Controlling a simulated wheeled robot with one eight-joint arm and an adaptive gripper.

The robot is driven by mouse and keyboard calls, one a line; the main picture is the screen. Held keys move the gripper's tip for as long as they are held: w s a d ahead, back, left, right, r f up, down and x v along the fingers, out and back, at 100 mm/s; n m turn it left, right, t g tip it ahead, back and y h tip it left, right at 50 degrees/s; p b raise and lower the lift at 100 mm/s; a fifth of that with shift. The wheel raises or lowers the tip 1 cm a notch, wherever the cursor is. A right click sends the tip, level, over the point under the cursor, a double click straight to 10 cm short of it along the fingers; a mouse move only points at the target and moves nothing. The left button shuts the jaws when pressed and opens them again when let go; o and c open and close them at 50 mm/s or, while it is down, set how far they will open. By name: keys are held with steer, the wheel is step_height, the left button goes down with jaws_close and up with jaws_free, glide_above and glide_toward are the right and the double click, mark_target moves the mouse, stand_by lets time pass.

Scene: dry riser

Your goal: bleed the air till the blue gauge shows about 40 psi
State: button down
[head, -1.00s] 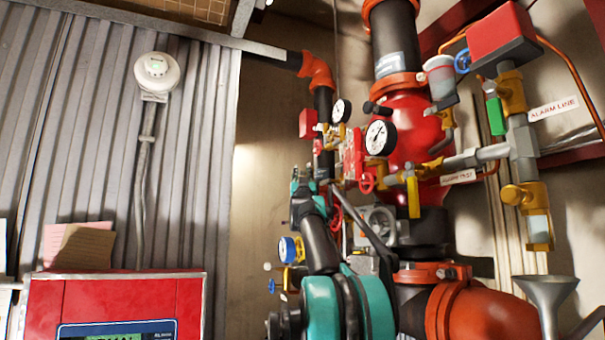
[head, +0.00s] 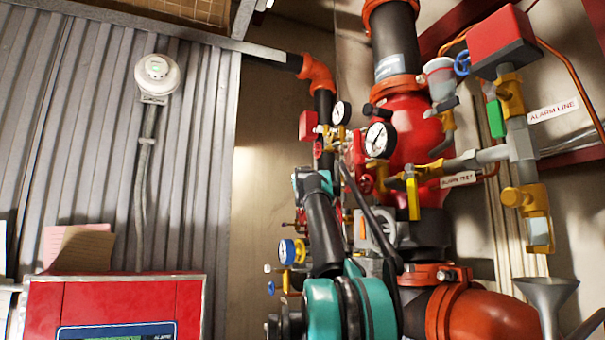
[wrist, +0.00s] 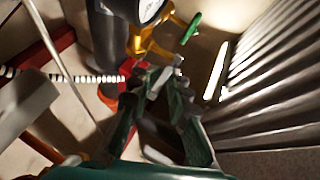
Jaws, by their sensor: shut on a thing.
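The blue-rimmed gauge (head: 287,251) is in the head view, low and left of the riser, on a yellow fitting; its needle is too small to read. A small blue handle (head: 271,287) is below it. My gripper (wrist: 164,86) shows in the wrist view with its fingers closed on a small part between the tips, which I cannot identify. A brass fitting (wrist: 150,43) with a green lever (wrist: 190,28) and a partly cut-off white gauge (wrist: 150,9) are just beyond the tips. In the head view my arm stands in front of the pipework and my gripper cannot be made out.
Two white gauges (head: 380,139) (head: 341,112) sit higher on the riser. A yellow lever (head: 413,198) and a grey funnel (head: 546,292) are to the right. A red panel (head: 112,300) is at lower left. The corrugated wall (wrist: 275,75) is close to my gripper.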

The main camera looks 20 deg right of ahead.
steer(key=c, duration=1.5)
jaws_free()
steer(key=shift+s, duration=0.1)
steer(key=v, duration=1.1)
steer(key=shift+s+a+f, duration=0.15)
steer(key=shift+s+f, duration=0.1)
steer(key=shift+s, duration=0.05)
